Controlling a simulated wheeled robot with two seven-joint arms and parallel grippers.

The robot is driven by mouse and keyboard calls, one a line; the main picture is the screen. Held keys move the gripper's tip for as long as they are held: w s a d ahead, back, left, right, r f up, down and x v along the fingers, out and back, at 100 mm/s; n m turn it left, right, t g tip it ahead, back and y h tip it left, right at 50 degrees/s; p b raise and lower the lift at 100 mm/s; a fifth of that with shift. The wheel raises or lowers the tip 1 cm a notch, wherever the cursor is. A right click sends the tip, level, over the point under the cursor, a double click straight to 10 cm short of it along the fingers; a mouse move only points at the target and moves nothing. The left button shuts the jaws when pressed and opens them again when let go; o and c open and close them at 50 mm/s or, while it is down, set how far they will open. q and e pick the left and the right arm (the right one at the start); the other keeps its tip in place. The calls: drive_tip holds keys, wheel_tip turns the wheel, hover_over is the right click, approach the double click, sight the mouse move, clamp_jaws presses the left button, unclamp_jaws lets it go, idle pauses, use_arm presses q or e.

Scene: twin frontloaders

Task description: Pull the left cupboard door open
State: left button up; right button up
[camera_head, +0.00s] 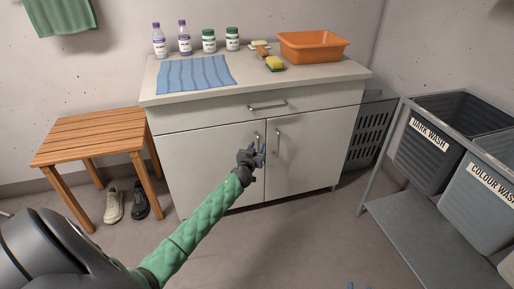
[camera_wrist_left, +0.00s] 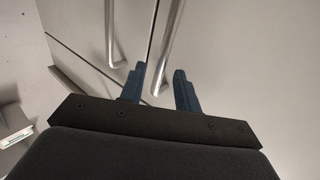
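The left cupboard door (camera_head: 205,170) is shut, flush beside the right door (camera_head: 312,150). Its upright metal bar handle (camera_head: 257,136) is near the middle seam. My left gripper (camera_head: 260,149) is in front of it, close to the handle, with the green arm reaching in from the lower left. In the left wrist view the two blue fingers (camera_wrist_left: 159,85) are open. One bar handle (camera_wrist_left: 170,45) runs down into the gap between them; I cannot tell whether they touch it. The second handle (camera_wrist_left: 110,35) is outside the fingers.
The right door's handle (camera_head: 277,143) is close beside. A drawer handle (camera_head: 267,106) is above. A wooden bench (camera_head: 95,135) with shoes under it stands left; a metal rack (camera_head: 410,215) with wash bins stands right. Floor in front of the cupboard is clear.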

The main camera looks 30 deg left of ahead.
use_arm(q)
drive_tip(key=shift+w+a, duration=0.1)
drive_tip(key=shift+w, duration=0.35)
use_arm(e)
drive_tip(key=shift+r, duration=0.35)
use_arm(q)
clamp_jaws()
drive_tip(key=shift+s, duration=0.1)
use_arm(e)
drive_tip(key=shift+f, duration=0.1)
